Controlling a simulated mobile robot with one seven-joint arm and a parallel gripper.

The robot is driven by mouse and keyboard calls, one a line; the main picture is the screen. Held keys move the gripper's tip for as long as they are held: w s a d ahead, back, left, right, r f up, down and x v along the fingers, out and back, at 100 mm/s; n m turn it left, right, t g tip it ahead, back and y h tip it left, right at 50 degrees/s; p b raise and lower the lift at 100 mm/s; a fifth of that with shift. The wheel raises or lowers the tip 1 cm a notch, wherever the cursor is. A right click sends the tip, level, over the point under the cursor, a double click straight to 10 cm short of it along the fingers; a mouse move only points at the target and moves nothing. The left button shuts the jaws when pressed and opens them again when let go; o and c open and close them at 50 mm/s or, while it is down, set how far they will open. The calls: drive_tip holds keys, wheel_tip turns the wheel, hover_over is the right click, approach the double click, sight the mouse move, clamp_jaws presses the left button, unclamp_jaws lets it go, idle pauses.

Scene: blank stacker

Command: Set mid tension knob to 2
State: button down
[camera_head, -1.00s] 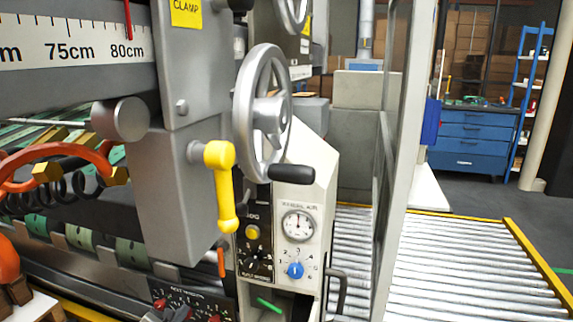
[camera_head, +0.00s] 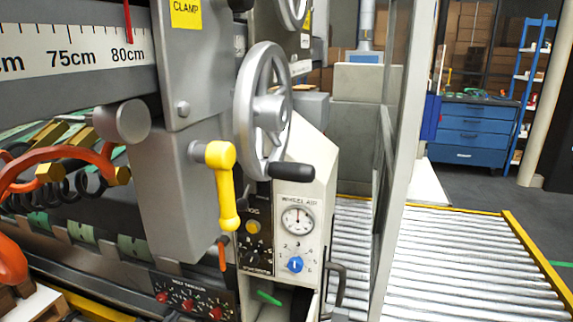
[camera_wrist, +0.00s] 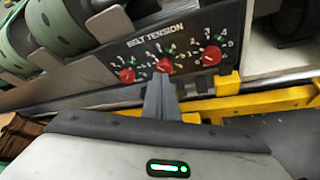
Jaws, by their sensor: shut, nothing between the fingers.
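The black BELT TENSION panel (camera_wrist: 190,40) carries three red knobs in a row with white numbers around them. The mid knob (camera_wrist: 164,65) lies between the left knob (camera_wrist: 127,75) and the right knob (camera_wrist: 211,55). My gripper (camera_wrist: 163,80) is shut and empty, its tips directly in front of or just below the mid knob; whether they touch it I cannot tell. The mid knob's exact setting is too small to read. In the head view the panel (camera_head: 172,284) and the mid knob (camera_head: 187,305) show at the bottom edge; I cannot make out the gripper there.
A yellow rail (camera_wrist: 255,103) runs below the panel, close to the fingers. Green rollers (camera_wrist: 62,22) are at upper left of the wrist view. A blue knob (camera_head: 295,264), a handwheel (camera_head: 262,115) and a yellow lever (camera_head: 224,185) stand above the panel in the head view.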

sight(186, 306)
drive_tip(key=shift+w+d+f+p, duration=0.2)
drive_tip(key=shift+w+d+p, duration=0.25)
drive_tip(key=shift+w+p, duration=0.4)
drive_tip(key=shift+w+d+f+p, duration=0.15)
drive_tip(key=shift+w+d+p, duration=0.3)
drive_tip(key=shift+w+p, duration=0.45)
drive_tip(key=shift+w+d+f+p, duration=0.2)
drive_tip(key=shift+w+d+p, duration=0.25)
drive_tip(key=shift+w+p, duration=0.4)
drive_tip(key=shift+w+a+f+b, duration=0.15)
drive_tip(key=shift+f+b, duration=0.05)
drive_tip(key=shift+b, duration=0.4)
drive_tip(key=shift+w+a+r+b, duration=0.15)
drive_tip(key=shift+a+b, duration=0.1)
drive_tip(key=shift+b, duration=0.65)
drive_tip(key=shift+r, duration=0.2)
